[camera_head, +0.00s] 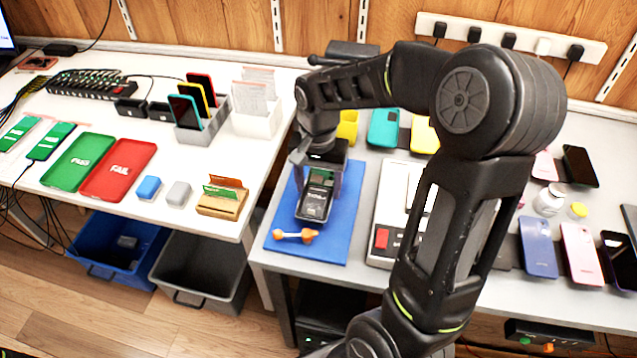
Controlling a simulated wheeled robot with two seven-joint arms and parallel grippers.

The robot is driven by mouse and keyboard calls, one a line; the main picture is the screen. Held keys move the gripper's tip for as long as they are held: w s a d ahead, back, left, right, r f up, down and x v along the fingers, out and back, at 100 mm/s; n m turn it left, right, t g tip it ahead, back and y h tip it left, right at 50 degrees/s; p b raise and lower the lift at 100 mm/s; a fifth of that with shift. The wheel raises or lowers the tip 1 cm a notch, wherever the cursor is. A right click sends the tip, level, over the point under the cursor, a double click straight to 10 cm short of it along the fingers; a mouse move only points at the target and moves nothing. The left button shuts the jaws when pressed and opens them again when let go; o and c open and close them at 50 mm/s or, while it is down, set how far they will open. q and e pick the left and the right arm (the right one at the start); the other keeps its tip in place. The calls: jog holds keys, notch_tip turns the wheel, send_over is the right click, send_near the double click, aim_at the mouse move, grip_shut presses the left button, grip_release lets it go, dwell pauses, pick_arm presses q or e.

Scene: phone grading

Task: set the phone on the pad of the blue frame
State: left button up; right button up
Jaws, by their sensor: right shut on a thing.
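My right gripper (319,158) reaches down over the blue base (343,232) on the grey table, with its fingertips mostly hidden behind its own body. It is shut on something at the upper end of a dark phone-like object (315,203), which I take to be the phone. An orange piece (296,236) lies at the base's front. My left gripper is out of view.
A grey device with a red button (381,240) stands right of the blue base. Several phones, including a blue one (538,248), lie at the right. Green (79,162) and red (118,170) trays lie on the white table. My right arm hides part of the grey table.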

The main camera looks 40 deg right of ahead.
jog(key=shift+f, duration=0.35)
dwell(0.7)
jog(key=o, duration=1.5)
jog(key=shift+o, duration=0.3)
jog(key=shift+o, duration=1)
jog(key=shift+r, duration=0.25)
jog(key=shift+r, duration=0.3)
jog(key=shift+r+p, duration=0.15)
jog(key=shift+p, duration=0.2)
